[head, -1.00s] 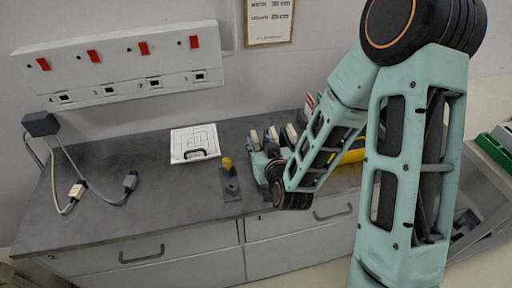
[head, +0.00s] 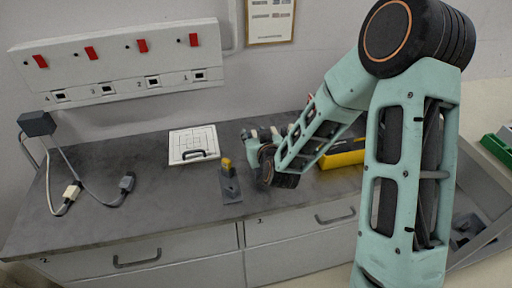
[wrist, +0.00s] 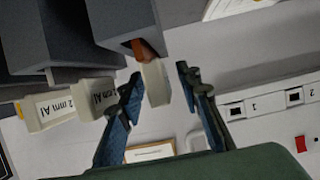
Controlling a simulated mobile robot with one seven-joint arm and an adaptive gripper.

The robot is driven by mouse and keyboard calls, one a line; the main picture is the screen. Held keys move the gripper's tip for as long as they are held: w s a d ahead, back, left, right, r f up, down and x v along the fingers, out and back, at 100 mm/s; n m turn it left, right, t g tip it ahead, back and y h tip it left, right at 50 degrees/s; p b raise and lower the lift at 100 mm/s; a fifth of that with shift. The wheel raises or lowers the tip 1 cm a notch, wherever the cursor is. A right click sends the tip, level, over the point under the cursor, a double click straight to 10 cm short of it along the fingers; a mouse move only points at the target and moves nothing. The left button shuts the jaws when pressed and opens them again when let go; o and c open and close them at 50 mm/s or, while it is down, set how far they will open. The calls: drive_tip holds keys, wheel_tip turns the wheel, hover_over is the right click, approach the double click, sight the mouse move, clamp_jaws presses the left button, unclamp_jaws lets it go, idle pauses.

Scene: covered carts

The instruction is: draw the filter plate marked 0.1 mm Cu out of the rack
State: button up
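In the wrist view, the dark grey rack (wrist: 60,35) fills the upper left. I cannot make out a 0.1 mm Cu label. In the head view, several pale tabs (head: 265,134) show beside my wrist, and my arm hides most of the rack.
A white gridded panel with a handle (head: 194,145) lies on the grey bench (head: 130,190). A dark stand with a yellow knob (head: 229,180) is left of my wrist. A yellow-sided object (head: 342,159) is behind my arm. Cables (head: 85,185) lie at left.

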drive_tip(key=shift+x, duration=1.5)
drive_tip(key=shift+c, duration=0.7)
clamp_jaws()
